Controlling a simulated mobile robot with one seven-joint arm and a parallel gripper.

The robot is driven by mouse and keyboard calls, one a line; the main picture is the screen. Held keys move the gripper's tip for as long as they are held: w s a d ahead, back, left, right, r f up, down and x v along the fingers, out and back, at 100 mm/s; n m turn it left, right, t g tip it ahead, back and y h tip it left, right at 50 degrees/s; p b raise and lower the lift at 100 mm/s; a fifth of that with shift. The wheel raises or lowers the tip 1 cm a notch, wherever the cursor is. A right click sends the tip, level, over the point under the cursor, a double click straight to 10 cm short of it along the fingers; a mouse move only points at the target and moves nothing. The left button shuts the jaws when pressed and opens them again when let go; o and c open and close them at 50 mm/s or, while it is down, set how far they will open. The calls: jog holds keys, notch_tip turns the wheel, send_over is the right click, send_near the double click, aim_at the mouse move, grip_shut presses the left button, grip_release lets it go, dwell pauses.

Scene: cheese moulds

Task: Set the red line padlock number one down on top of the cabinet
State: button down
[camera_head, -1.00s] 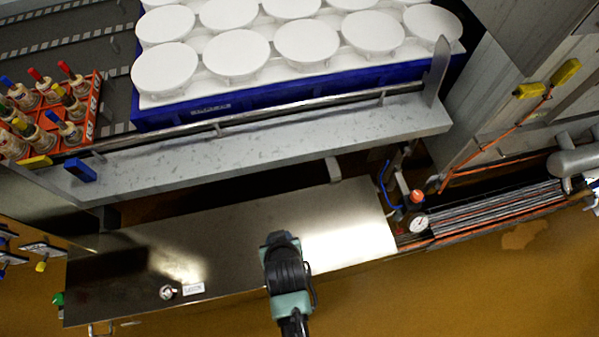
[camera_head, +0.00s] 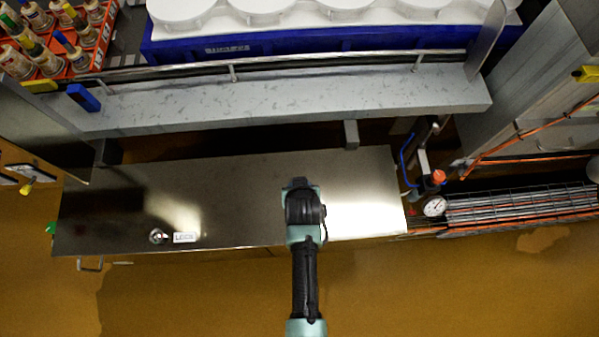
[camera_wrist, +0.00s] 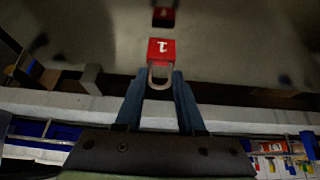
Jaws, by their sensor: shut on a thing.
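The red padlock (camera_wrist: 161,50) marked with a 1 shows in the wrist view. Its metal shackle is between the two blue fingertips of my gripper (camera_wrist: 160,80), which is shut on it. The body points away from the fingers. A red patch beyond it looks like its reflection in a shiny surface, with a gap between the two. In the head view my gripper (camera_head: 300,186) is over the right half of the shiny metal cabinet top (camera_head: 230,190), and the padlock is hidden there.
A white LOCK label (camera_head: 185,237) and a round metal fitting (camera_head: 158,236) are on the cabinet's left part. A grey ledge (camera_head: 290,107) with a rail runs behind. A gauge (camera_head: 435,206) and pipes stand at the right. The cabinet top around my gripper is clear.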

jog(key=shift+f, duration=0.95)
jog(key=shift+f, duration=0.1)
jog(key=c, duration=0.5)
grip_release()
